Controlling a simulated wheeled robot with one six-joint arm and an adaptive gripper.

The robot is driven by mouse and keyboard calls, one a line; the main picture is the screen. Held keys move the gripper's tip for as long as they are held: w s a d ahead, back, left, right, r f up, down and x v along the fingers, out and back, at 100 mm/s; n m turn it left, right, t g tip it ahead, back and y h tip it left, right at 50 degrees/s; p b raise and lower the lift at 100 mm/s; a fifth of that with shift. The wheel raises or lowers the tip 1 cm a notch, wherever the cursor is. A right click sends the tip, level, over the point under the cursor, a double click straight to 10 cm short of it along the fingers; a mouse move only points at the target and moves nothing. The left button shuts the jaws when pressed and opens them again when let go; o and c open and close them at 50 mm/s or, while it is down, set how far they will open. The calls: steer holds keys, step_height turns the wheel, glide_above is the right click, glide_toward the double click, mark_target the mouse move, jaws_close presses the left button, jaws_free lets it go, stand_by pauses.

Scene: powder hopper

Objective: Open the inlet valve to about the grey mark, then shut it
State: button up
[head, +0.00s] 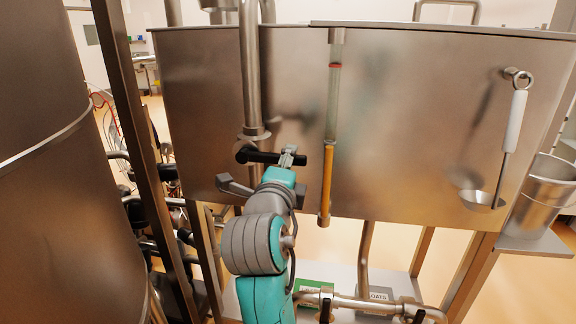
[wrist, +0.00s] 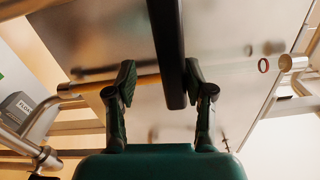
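The inlet valve's black lever (head: 262,156) sits at the foot of the steel inlet pipe (head: 251,80) and points right, about level. My gripper (head: 288,156) is at the lever's right end. In the wrist view, the black lever (wrist: 167,45) reaches down between the fingers of my gripper (wrist: 163,85). The fingers are apart, with a clear gap on the left; the right finger is close to the lever, and I cannot tell if it touches. The sight tube (head: 327,175) on the hopper has orange-yellow filling in its lower part and a red ring near its top. I cannot make out a grey mark.
The steel hopper (head: 400,110) fills the space behind. A white-handled scoop (head: 515,120) hangs on its right side. A metal bucket (head: 541,195) stands at the right. A large steel vessel (head: 50,200) and upright posts stand close on the left. Pipes run below.

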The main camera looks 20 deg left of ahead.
steer(key=v, duration=1.2)
stand_by(0.6)
steer(key=s+d+f+n+g, duration=0.1)
steer(key=d+f+n, duration=0.55)
steer(key=f, duration=0.65)
steer(key=d+f+n, duration=0.3)
steer(key=d+f, duration=0.7)
steer(key=f, duration=0.3)
steer(key=s+d+f+n, duration=0.4)
steer(key=s+d+f, duration=0.6)
steer(key=s+d, duration=0.1)
steer(key=s+d+n+h, duration=0.1)
steer(key=s+d, duration=0.4)
steer(key=s, duration=0.7)
steer(key=s+d+n+g+h, duration=0.1)
steer(key=s+d, duration=0.5)
steer(key=s, duration=0.6)
steer(key=shift+n+g+h, duration=0.3)
steer(key=shift+n+h, duration=0.25)
steer(key=shift+h, duration=0.65)
